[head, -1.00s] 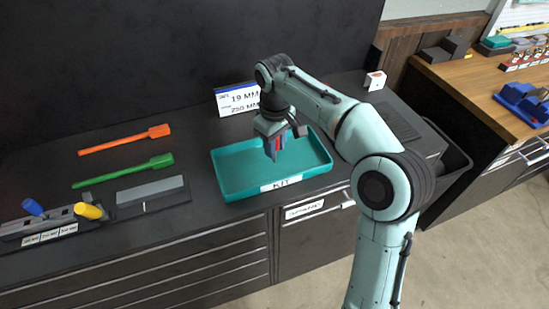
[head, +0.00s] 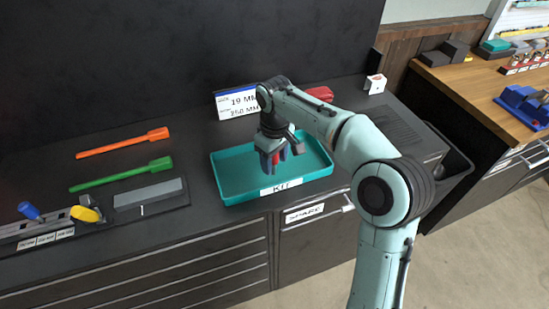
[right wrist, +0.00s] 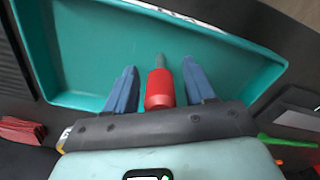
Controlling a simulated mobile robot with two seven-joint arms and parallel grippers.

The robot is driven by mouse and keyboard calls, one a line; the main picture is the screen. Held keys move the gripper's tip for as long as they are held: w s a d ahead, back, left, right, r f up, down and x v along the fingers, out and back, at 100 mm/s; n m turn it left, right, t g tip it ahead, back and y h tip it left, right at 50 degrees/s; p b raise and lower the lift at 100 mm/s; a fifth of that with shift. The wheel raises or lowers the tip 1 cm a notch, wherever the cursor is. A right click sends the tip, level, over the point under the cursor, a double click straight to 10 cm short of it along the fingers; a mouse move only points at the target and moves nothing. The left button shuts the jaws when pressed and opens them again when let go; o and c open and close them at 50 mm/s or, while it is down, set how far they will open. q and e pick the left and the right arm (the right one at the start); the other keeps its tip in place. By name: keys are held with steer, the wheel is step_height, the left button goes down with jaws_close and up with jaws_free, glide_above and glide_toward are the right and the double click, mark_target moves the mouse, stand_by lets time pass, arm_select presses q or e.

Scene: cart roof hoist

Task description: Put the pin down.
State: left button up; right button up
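My right gripper (head: 275,158) is low inside the teal kit tray (head: 235,190). Its two blue fingers stand apart. The pin (right wrist: 160,90), with a red grip and a grey tip, lies between them in the right wrist view, with a visible gap on each side. In the head view only a bit of its red shows between the fingers. The wrist view shows the tray floor (right wrist: 90,50) close around the pin; whether the pin touches it is hard to tell. My left gripper is not in view.
An orange tool (head: 122,143) and a green tool (head: 122,174) lie left of the tray. A size sign (head: 238,102) stands behind it. A red cloth-like thing (head: 320,93) is partly behind my arm. A grey block (head: 148,193) and a clamp-like fixture (head: 45,225) lie at left.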

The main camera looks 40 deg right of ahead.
steer(key=shift+r, duration=0.1)
step_height(320, 180, up, 12)
steer(key=p, duration=0.3)
steer(key=shift+r, duration=0.1)
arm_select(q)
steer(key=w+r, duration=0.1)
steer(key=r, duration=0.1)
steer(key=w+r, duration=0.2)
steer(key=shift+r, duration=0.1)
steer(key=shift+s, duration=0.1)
